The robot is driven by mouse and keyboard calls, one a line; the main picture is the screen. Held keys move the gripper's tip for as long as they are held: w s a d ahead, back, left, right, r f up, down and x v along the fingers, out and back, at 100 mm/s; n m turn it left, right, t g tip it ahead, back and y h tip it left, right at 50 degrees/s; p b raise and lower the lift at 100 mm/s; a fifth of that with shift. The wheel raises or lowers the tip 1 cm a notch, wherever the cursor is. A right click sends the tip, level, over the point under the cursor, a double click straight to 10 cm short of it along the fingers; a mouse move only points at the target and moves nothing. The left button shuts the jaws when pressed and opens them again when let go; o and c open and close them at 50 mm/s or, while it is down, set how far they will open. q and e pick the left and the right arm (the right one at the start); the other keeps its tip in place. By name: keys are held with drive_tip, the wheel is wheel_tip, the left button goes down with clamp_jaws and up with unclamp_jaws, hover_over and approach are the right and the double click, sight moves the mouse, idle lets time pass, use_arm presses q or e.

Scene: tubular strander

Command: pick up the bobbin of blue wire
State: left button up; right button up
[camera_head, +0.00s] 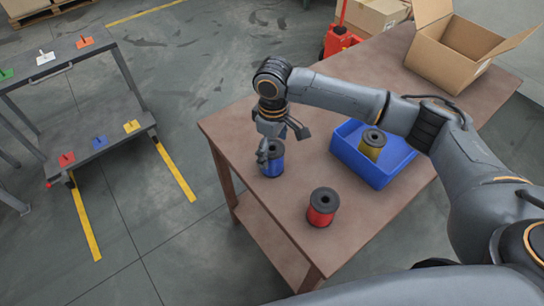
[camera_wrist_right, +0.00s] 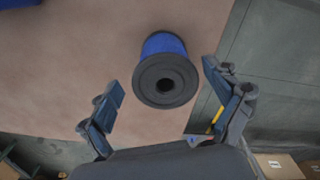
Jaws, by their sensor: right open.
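The bobbin of blue wire (camera_head: 273,164) stands upright near the left edge of the brown table, with black flanges. In the right wrist view the bobbin (camera_wrist_right: 166,78) lies ahead of and between the two spread fingers. My right gripper (camera_head: 268,149) is at the bobbin from above and partly covers it in the head view. In the right wrist view my right gripper (camera_wrist_right: 166,100) is open and empty, with a gap on each side of the bobbin. I do not see my left gripper.
A red bobbin (camera_head: 322,207) stands on the table (camera_head: 285,220) at the front. A blue bin (camera_head: 345,163) holds a yellow bobbin (camera_head: 371,145). An open cardboard box (camera_head: 445,60) is at the back right. A grey rack (camera_head: 105,148) with coloured markers stands at left.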

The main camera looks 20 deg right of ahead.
drive_tip(key=f, duration=0.3)
drive_tip(key=shift+s+a+f+p, duration=0.15)
drive_tip(key=shift+s+f+p, duration=0.15)
drive_tip(key=shift+f, duration=0.5)
drive_tip(key=shift+c, duration=1.4)
drive_tip(key=c, duration=1.1)
use_arm(q)
drive_tip(key=shift+w+d+r, duration=0.3)
drive_tip(key=shift+w+r, duration=0.1)
drive_tip(key=shift+w, duration=0.1)
use_arm(e)
drive_tip(key=shift+w, duration=0.1)
drive_tip(key=shift+c, duration=0.8)
drive_tip(key=shift+r, duration=0.15)
